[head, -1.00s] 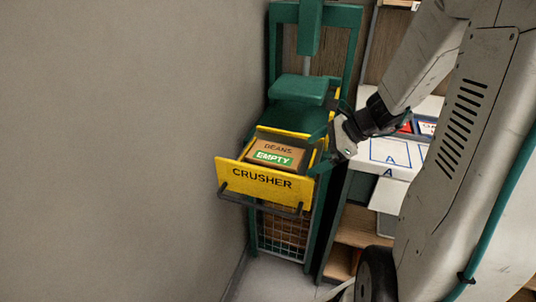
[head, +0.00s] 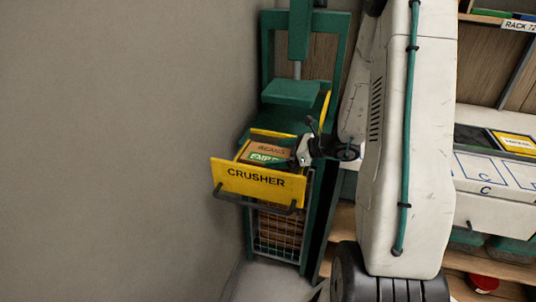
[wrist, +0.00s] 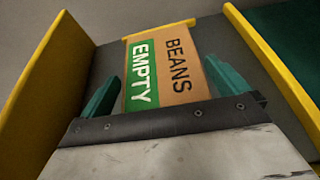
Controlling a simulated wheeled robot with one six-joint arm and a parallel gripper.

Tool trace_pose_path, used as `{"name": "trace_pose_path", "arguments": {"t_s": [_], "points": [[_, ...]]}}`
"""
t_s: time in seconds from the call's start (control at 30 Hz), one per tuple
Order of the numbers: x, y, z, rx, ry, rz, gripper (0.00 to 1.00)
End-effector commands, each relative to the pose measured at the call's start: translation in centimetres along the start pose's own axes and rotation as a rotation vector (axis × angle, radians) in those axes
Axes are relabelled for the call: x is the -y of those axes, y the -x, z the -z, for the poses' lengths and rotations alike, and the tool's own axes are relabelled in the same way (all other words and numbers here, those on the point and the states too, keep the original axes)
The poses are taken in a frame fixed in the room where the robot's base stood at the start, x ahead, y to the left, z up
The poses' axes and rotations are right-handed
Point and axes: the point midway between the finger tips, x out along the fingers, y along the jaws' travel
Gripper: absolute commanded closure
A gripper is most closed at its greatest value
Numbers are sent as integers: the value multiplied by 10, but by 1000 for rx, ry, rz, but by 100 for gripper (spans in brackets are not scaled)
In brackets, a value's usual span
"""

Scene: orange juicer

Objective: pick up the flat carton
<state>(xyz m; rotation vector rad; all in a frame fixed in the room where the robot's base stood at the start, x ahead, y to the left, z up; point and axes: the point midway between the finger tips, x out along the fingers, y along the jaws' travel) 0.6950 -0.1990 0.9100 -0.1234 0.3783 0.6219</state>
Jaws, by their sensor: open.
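The flat carton (head: 266,149) is brown with a green band and the words BEANS and EMPTY. It lies in the open yellow CRUSHER drawer (head: 228,179). In the wrist view the carton (wrist: 172,75) fills the middle, its near end hidden by the gripper's base. My gripper (head: 285,158) is at the drawer's right side, over the carton's right part. In the wrist view the teal fingers of my gripper (wrist: 160,80) stand apart, one on each side of the carton. I cannot tell whether they touch it.
The green crusher frame (head: 266,60) rises behind the drawer, with its press block (head: 291,93) above. A plain wall (head: 120,130) stands close on the left. A white counter (head: 490,210) with marked squares is at the right.

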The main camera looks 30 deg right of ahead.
Motion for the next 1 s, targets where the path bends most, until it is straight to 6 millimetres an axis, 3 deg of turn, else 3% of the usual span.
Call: {"name": "trace_pose_path", "arguments": {"t_s": [0.13, 0.43, 0.6, 1.0], "points": [[-1, -20, 0, -2, 0, -4, 0], [0, -25, 0, -1, 0, -1, 0], [0, -25, 0, -1, 0, -1, 46], [0, -23, -5, -1, 1, -1, 46]]}}
